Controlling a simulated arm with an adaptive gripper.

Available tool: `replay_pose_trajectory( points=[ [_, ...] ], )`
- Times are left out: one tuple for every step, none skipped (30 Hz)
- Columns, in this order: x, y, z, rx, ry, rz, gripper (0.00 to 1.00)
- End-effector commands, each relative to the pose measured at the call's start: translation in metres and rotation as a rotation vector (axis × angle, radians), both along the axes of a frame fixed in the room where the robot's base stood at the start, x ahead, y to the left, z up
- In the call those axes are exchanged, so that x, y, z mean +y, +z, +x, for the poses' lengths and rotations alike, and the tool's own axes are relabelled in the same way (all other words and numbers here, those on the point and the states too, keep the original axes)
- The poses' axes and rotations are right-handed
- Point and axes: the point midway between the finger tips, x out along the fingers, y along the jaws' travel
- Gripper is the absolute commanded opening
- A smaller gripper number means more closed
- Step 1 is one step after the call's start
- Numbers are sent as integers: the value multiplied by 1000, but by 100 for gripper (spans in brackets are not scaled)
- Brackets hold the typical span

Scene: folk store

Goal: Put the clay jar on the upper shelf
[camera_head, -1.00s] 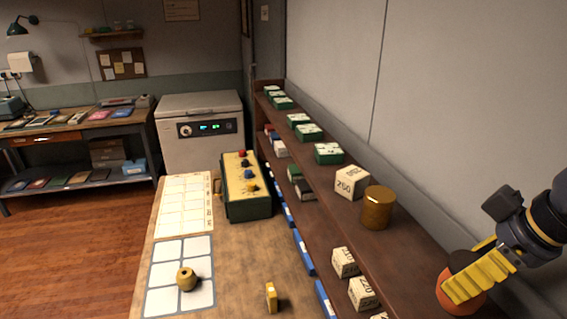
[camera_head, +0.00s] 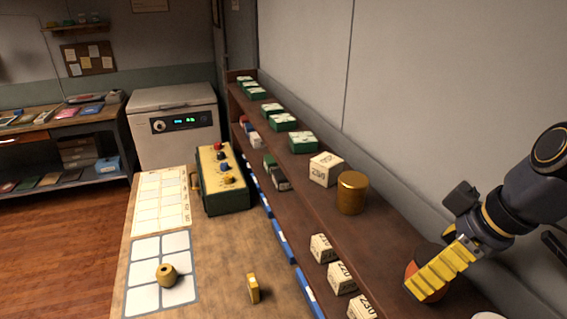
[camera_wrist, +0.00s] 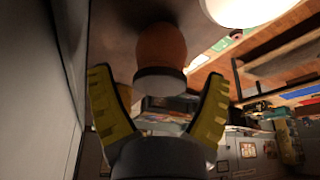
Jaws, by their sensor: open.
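The clay jar (camera_head: 411,271) is a rounded orange-brown vessel with a dark top, at the near end of the upper shelf board (camera_head: 388,252). My gripper (camera_head: 440,272) is beside it, and a yellow finger hides much of the jar in the head view. In the wrist view the jar (camera_wrist: 162,47) shows between the spread yellow fingers of my gripper (camera_wrist: 158,75), with visible gaps on both sides. The gripper is open and not closed on the jar. Whether a finger touches it cannot be told.
A golden-brown cylinder (camera_head: 352,193), a white numbered block (camera_head: 326,169) and green boxes (camera_head: 303,142) stand along the upper shelf. Numbered blocks (camera_head: 342,277) sit on the lower level. A wall (camera_head: 440,90) runs close behind. A white round object (camera_head: 488,316) is at the bottom edge.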

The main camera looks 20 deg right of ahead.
Motion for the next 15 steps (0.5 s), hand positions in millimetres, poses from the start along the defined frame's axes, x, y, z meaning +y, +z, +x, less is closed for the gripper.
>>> replay_pose_trajectory(
  points=[
    [0, 3, -1, -1, 1, -2, 78],
    [-1, 6, -1, -1, 1, -2, 78],
    [-2, 10, -3, -2, 1, -2, 78],
    [-3, 14, -4, -5, 0, -4, 78],
    [-4, 19, -5, -6, 0, -4, 78],
    [-4, 25, -8, -6, 0, -3, 78],
    [-5, 29, -10, -4, 0, -3, 78],
    [-5, 33, -11, -5, 1, -4, 78],
    [-7, 39, -13, -5, 0, -5, 78],
    [-7, 43, -15, -5, 0, -4, 78],
    [-8, 47, -16, -5, 0, -4, 78],
    [-8, 51, -18, -5, 1, -4, 78],
    [-9, 54, -19, -4, 1, -4, 78],
    [-9, 57, -20, -2, 1, -3, 78],
    [-10, 60, -22, -2, 0, -3, 78]
  ],
)
